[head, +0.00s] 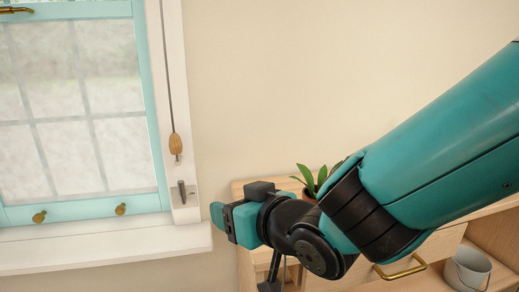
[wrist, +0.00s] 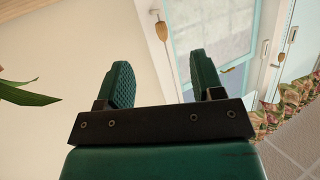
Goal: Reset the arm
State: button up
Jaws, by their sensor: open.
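My arm reaches in from the right in the head view, teal with black joints. In the head view, the teal wrist end points left, in front of the wooden cabinet and just right of the window sill; the fingertips are hard to make out there.
A teal-framed window (head: 85,115) with a white sill (head: 100,248) is at left. A wooden cabinet (head: 246,262) with a brass handle (head: 400,268) stands behind my arm. A potted plant (head: 318,178) is on top, partly hidden. A grey bucket (head: 467,270) sits at lower right.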

jog(key=s+d+f+g+h, duration=0.2)
jog(key=s+d+g+h, duration=0.3)
jog(key=s+d+g, duration=0.9)
jog(key=s+d+r+t+p, duration=0.1)
jog(key=d+r+p, duration=0.1)
jog(key=r+p, duration=0.7)
jog(key=s+d+r+t+p, duration=0.2)
jog(key=r+p, duration=0.7)
jog(key=r, duration=0.1)
jog(key=shift+s+d+p, duration=0.2)
jog(key=shift+d+p, duration=0.05)
jog(key=shift+p, duration=0.15)
jog(key=shift+r, duration=0.1)
jog(key=shift+a, duration=0.1)
